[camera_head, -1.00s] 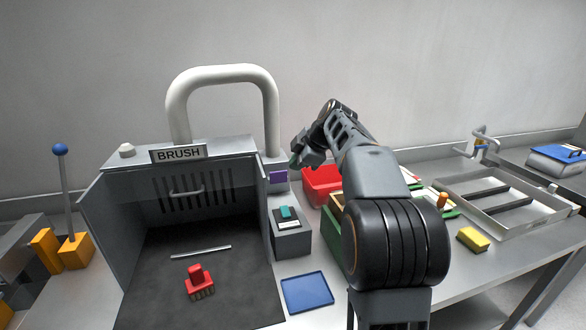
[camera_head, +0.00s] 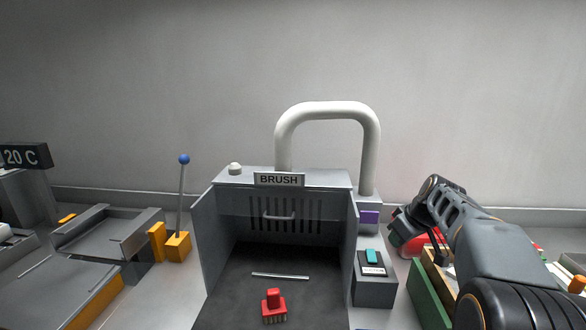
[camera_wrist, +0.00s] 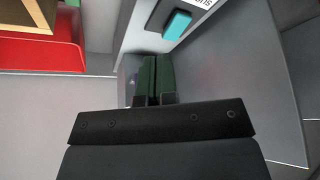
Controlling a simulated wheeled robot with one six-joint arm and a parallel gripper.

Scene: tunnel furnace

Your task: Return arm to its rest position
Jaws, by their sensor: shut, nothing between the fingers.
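My arm shows at the right of the head view, bent forward over the bench. My gripper (camera_head: 398,218) is at its far end, right of the brush booth (camera_head: 225,245) and in front of the white pipe's lower end. In the wrist view its two dark green fingers (camera_wrist: 152,80) are together with nothing between them. The grey box (camera_head: 374,288) with a teal button (camera_head: 372,256) stands below and left of the gripper. The teal button also shows at the top of the wrist view (camera_wrist: 177,24).
A red bin (camera_head: 428,247) and a green-sided box (camera_head: 428,298) lie close beside the arm. A red brush (camera_head: 273,306) and a metal rod (camera_head: 280,277) lie in the booth. A blue-knobbed lever (camera_head: 182,205) stands left of it.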

